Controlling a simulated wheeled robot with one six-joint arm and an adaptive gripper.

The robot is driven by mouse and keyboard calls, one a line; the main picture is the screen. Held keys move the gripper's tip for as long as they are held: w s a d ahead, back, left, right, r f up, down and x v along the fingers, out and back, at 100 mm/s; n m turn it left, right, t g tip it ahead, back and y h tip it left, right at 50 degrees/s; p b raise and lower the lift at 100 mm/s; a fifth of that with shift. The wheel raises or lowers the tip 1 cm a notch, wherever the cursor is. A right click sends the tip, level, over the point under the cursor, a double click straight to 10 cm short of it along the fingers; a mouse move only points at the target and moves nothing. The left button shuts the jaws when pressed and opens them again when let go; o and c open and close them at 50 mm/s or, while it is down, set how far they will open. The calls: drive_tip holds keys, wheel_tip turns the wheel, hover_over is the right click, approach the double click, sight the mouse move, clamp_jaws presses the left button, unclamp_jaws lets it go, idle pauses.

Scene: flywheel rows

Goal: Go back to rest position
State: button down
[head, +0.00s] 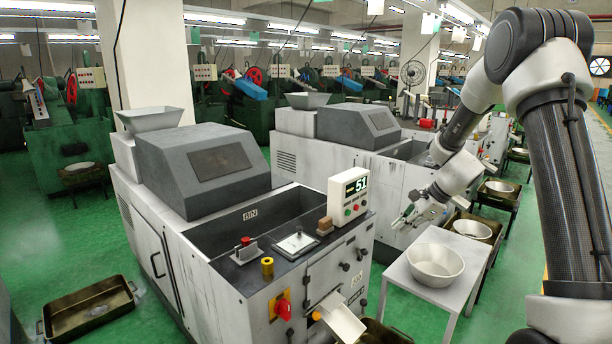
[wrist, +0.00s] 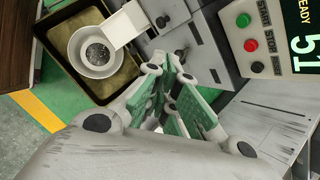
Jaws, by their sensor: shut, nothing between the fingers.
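My gripper (head: 405,216) hangs at the end of my arm, to the right of the near machine's control box (head: 349,195) and above and behind the small white table (head: 465,254). In the wrist view my gripper (wrist: 170,88) shows its green-padded fingers drawn together with nothing held. My arm is bent, rising at the right of the head view and reaching down and left to the gripper.
An empty-looking white bowl (head: 435,264) stands on the table. In the wrist view a white bowl (wrist: 95,48) holding small grey pieces sits in a brass tray (wrist: 62,77) by a chute (wrist: 138,22). Another tray (head: 90,307) lies on the green floor.

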drive_tip(key=s+d+r+n+h, duration=0.2)
drive_tip(key=s+r+n, duration=0.4)
drive_tip(key=s, duration=0.6)
drive_tip(key=s+d+r+n+h, duration=0.2)
drive_tip(key=s+r+n, duration=0.4)
drive_tip(key=s, duration=0.6)
drive_tip(key=s+d+r+n+t+h, duration=0.1)
drive_tip(key=s+r+n, duration=0.5)
drive_tip(key=s, duration=0.6)
wheel_tip(320, 180, up, 2)
drive_tip(key=shift+s+d+r+h, duration=0.15)
drive_tip(key=shift+s+d+h, duration=0.15)
drive_tip(key=shift+d+h, duration=0.15)
idle(0.9)
